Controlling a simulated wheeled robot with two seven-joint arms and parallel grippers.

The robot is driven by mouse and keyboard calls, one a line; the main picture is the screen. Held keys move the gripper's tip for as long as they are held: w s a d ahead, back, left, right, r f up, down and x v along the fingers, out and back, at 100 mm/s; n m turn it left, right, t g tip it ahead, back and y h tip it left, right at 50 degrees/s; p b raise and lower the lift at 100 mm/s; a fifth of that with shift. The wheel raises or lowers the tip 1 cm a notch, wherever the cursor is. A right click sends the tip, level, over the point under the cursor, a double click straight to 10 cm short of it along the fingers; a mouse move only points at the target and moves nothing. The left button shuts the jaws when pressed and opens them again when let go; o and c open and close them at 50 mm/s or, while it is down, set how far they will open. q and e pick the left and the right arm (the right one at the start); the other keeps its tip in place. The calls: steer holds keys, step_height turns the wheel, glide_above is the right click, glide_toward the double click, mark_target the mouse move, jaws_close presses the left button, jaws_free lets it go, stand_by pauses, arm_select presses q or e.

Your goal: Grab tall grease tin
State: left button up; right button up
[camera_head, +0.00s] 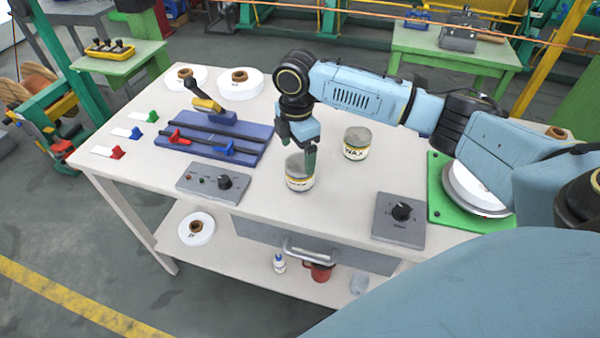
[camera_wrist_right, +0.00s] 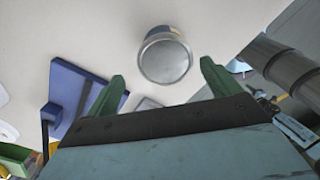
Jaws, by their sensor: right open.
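A tin (camera_head: 299,176) with a grey lid and a yellow and white label stands upright on the white table; its label is too small to read. My right gripper (camera_head: 302,155) reaches down over it, and a green finger overlaps the tin's top edge in the head view. In the right wrist view a round grey-lidded tin (camera_wrist_right: 165,60) shows just beyond and between the spread fingers of my right gripper (camera_wrist_right: 163,78), with space on both sides. It looks like the same tin. My right gripper is open and empty. My left gripper is not in view.
A WAX tin (camera_head: 356,144) stands to the right of the gripper. A blue fixture (camera_head: 200,146) and a grey control box (camera_head: 206,184) lie to the left. Another control box (camera_head: 399,222) and a green plate (camera_head: 437,210) are at the right. Clear tabletop surrounds the tin.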

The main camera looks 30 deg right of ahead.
mark_target(300, 172)
steer(key=shift+f, duration=0.95)
steer(key=shift+s+d+f+b, duration=0.1)
steer(key=shift+s+f+b, duration=0.1)
steer(key=shift+f, duration=1.15)
steer(key=shift+s+d+f+b, duration=0.1)
steer(key=shift+s+f+b, duration=0.1)
steer(key=shift+f, duration=1.15)
steer(key=shift+c, duration=0.3)
steer(key=c, duration=1.2)
